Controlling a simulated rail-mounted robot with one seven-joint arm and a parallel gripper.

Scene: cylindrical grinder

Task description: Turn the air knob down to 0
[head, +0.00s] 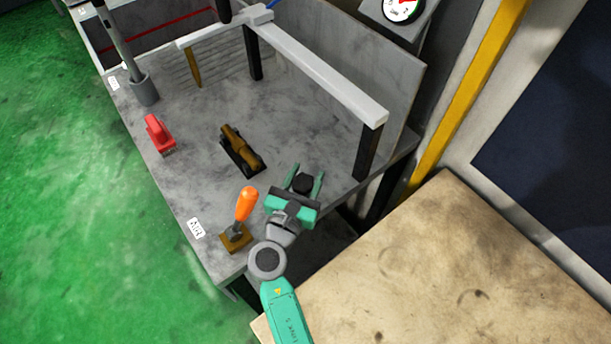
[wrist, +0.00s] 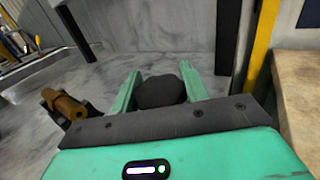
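A dark round knob (head: 303,183) is near the right side of the grey bench top, and I take it for the air knob. My gripper (head: 305,178) is at it, with its two green fingers on either side of the knob. In the wrist view the knob (wrist: 160,92) lies between the fingertips (wrist: 160,83). The fingers are apart by about the knob's width. I cannot tell whether they touch it. A round dial gauge (head: 402,9) with a red sector is at the top, partly cut off; its reading is too small to make out.
An orange-handled lever (head: 246,204) stands just left of my gripper, near an AIR label (head: 196,228). A brown-and-black part (head: 240,150) and a red part (head: 159,134) are on the bench. A white frame on dark posts (head: 320,75) stands behind. A worn tan surface (head: 450,265) is at right.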

